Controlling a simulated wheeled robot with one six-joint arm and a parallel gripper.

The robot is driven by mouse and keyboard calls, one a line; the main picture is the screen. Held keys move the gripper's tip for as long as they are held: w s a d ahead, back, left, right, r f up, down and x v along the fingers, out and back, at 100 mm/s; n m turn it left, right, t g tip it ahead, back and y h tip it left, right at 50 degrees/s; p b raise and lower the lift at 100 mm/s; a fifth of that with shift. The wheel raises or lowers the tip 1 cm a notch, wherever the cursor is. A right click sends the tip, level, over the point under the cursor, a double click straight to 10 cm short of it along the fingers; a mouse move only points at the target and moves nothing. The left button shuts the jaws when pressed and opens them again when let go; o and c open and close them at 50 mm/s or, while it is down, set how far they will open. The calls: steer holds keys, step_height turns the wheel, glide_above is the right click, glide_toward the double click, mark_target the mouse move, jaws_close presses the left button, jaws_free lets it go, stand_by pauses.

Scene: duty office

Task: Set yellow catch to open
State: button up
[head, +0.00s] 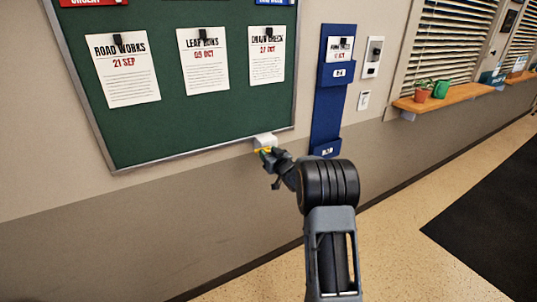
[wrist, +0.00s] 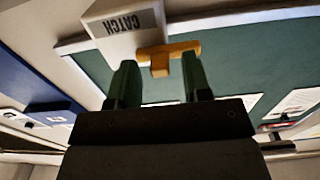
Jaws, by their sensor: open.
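The yellow catch (head: 262,150) is at the bottom edge of the green notice board, below a white housing (head: 265,140). In the wrist view the catch (wrist: 168,52) is a yellow T-shaped piece with a crossbar and a short stub. The white housing (wrist: 125,25) beside it is marked CATCH, seen upside down. My gripper (head: 268,157) is right at the catch. In the wrist view my gripper (wrist: 157,72) is open, with the yellow stub between its two green fingertips. The right fingertip overlaps the crossbar's end; I cannot tell if they touch.
The green board (head: 200,120) carries several pinned notices. A blue wall holder (head: 328,110) hangs right of the catch. A wooden shelf (head: 455,100) with plant pots is farther right. Floor is clear at lower right, with a dark mat (head: 490,220).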

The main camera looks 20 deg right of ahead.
jaws_close()
stand_by(0.4)
